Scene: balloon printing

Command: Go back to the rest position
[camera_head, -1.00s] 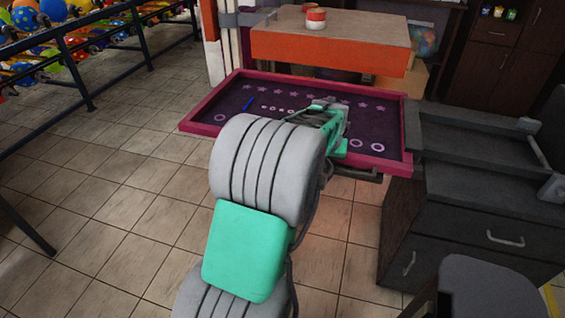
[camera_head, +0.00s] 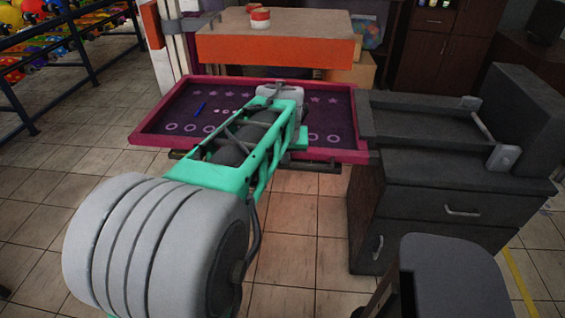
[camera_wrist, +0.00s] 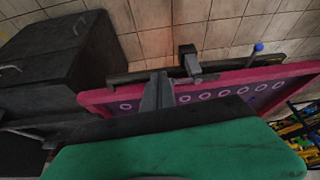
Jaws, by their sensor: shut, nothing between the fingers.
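My arm reaches forward from the bottom left of the head view, its green forearm crossing the front edge of the pink-rimmed tray (camera_head: 330,156). The wrist end is over the tray, and the fingers are hidden there. In the wrist view my gripper (camera_wrist: 172,80) shows as dark fingers in front of the tray rim (camera_wrist: 97,98). It is shut and empty. The tray has a dark purple surface with printed stars and rings.
An orange-fronted table (camera_head: 275,51) with a red and white container (camera_head: 260,19) stands behind the tray. A dark drawer cabinet (camera_head: 440,205) stands right, with a grey chair (camera_head: 455,275) before it. A balloon rack (camera_head: 65,50) is far left. Tiled floor is clear left of the tray.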

